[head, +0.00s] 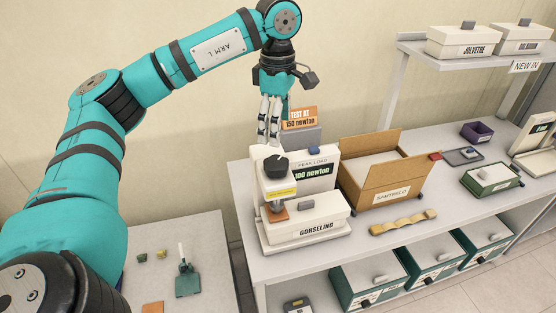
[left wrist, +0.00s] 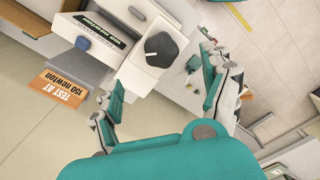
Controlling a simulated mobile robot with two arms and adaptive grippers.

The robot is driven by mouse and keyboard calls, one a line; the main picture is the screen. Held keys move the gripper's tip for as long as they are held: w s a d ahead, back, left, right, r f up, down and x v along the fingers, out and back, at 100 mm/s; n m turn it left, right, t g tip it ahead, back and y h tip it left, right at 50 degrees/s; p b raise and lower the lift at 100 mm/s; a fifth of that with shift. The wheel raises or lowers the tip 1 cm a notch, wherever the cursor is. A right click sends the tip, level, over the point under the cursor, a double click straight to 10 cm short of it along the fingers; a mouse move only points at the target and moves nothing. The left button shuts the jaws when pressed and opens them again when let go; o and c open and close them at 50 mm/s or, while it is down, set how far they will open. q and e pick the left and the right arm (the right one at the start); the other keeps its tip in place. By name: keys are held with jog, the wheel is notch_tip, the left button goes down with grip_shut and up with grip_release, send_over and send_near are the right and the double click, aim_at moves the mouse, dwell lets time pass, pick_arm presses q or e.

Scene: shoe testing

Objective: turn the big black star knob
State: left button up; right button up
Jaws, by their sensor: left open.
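The big black knob (head: 275,167) sits on top of the white press at the near left of the bench. My right gripper is not in view.
The press display (head: 312,170) reads 100 newton under PEAK LOAD. An orange sign (head: 299,117) behind reads TEST AT 150 newton. A GORSELING shoebox (head: 315,227) lies at the press. A cardboard box (head: 385,190) stands to the right. A lower side table (head: 205,240) is at left.

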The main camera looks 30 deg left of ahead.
aim_at(278, 162)
pick_arm(q)
notch_tip(278, 162, down, 11)
jog(key=p, duration=0.2)
jog(key=shift+p, duration=0.3)
jog(key=c, duration=1.2)
jog(key=shift+o, duration=0.2)
jog(key=shift+f+m+b, duration=0.25)
jog(key=shift+m+b, duration=0.15)
jog(key=shift+b, duration=0.45)
jog(key=shift+r+b, duration=0.1)
jog(key=shift+b, duration=0.2)
jog(key=shift+r+m, duration=0.2)
jog(key=shift+m, duration=0.3)
